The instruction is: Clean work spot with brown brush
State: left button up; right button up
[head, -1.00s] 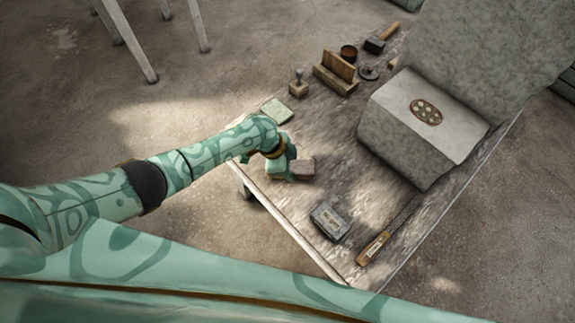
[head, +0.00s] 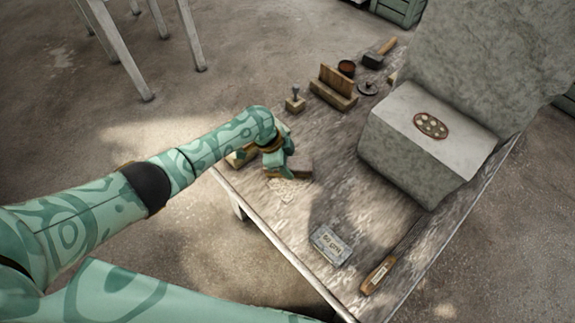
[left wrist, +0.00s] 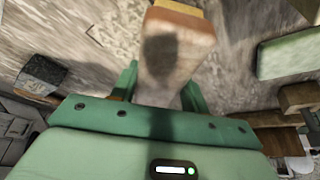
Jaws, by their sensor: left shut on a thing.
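My left gripper (head: 278,160) is shut on the brown brush (head: 298,169), low over the table near its left edge. The left wrist view shows the brush (left wrist: 180,45) as a brownish block between the two green fingers (left wrist: 160,88). A pale, scratchy patch, the work spot (head: 288,191), shows on the table just below the brush in the head view. Part of a pale patch also shows at the top of the left wrist view (left wrist: 122,22). I cannot tell whether the brush touches the table. My right gripper is not in view.
A labelled tin (head: 331,245) and a wooden-handled tool (head: 379,275) lie near the front edge. A large stone block (head: 425,150) stands at the right. The table middle is clear.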

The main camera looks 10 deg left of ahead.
pick_arm(q)
jog(key=shift+f+b, duration=0.4)
jog(key=shift+f, duration=0.2)
dwell(0.3)
jog(key=shift+d, duration=0.1)
jog(key=shift+w+d+r, duration=0.1)
jog(key=shift+d, duration=0.3)
jog(key=shift+w+d, duration=0.15)
jog(key=shift+d, duration=0.45)
jog(key=shift+s+a, duration=0.2)
jog(key=shift+a, duration=0.7)
jog(key=shift+s+a+p, duration=0.25)
jog(key=shift+a+p, duration=0.1)
jog(key=shift+a, duration=0.9)
jog(key=shift+d, duration=0.1)
